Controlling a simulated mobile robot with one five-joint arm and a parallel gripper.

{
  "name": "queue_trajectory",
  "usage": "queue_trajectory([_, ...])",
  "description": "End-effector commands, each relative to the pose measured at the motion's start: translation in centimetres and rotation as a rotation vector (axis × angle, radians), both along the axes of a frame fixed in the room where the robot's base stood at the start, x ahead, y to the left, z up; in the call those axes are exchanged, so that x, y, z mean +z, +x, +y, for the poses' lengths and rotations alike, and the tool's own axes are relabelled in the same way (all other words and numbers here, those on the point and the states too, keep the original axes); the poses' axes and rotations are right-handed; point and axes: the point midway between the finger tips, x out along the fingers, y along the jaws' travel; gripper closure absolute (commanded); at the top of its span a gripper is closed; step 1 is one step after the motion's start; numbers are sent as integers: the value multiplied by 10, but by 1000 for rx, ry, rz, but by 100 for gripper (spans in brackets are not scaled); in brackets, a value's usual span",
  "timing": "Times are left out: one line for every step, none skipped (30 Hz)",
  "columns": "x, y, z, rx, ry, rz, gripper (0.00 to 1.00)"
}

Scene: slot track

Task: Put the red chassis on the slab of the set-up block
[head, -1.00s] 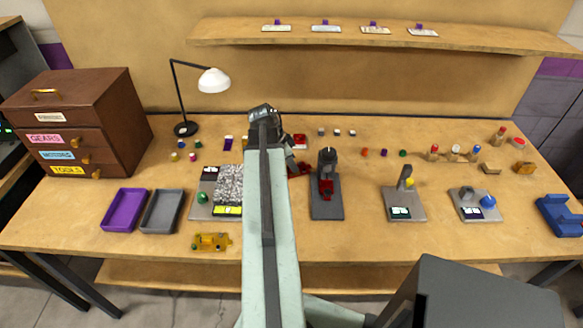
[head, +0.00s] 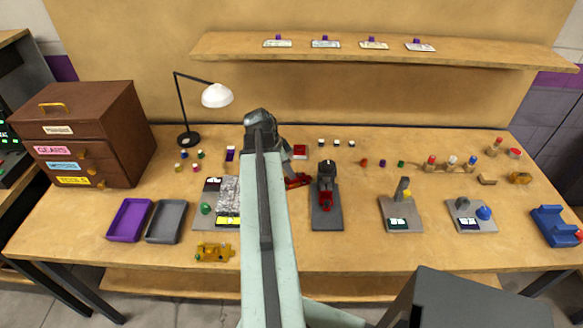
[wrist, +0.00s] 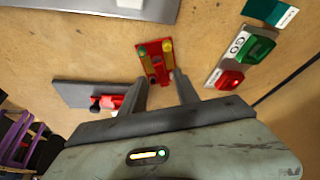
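A red part with yellow strips (wrist: 157,62), which looks like the red chassis, lies on the table in the wrist view, just beyond my fingertips. In the head view a red part (head: 297,181) shows beside my arm, partly hidden. My gripper (wrist: 162,90) is open and empty, its two fingers apart on either side of the near end of the red part. A dark grey slab with a black post (head: 326,214), perhaps the set-up block, stands to the right in the head view. Another red piece (head: 325,196) is on it. A dark slab (wrist: 85,93) also shows left in the wrist view.
A panel with green and red buttons (wrist: 235,60) is close on the right in the wrist view. Grey fixtures (head: 402,222) and a blue block (head: 553,226) stand to the right in the head view. Purple (head: 130,220) and grey trays (head: 164,221) are left.

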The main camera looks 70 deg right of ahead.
Motion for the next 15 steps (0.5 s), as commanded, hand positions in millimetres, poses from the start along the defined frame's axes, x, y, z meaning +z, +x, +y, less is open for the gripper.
queue_trajectory([23, 3, 4, 1, 0, 0, 62])
queue_trajectory([30, 5, 5, 0, 0, 0, 62])
queue_trajectory([39, 8, 8, 0, 0, 0, 62])
queue_trajectory([46, 10, 10, 1, 0, 0, 62])
queue_trajectory([52, 12, 12, 1, 0, 0, 62])
queue_trajectory([60, 15, 14, 2, 0, 0, 62])
queue_trajectory([65, 16, 15, 1, 0, 0, 62])
queue_trajectory([69, 18, 17, 1, 0, 0, 62])
queue_trajectory([73, 19, 18, 0, -1, -1, 62])
queue_trajectory([75, 20, 19, 0, -1, -1, 62])
queue_trajectory([76, 21, 20, 0, -1, -1, 62])
queue_trajectory([77, 22, 21, 0, -1, -1, 62])
queue_trajectory([77, 22, 21, 0, -1, -1, 62])
queue_trajectory([76, 23, 21, 0, -1, -1, 62])
queue_trajectory([75, 23, 21, 0, -1, -1, 62])
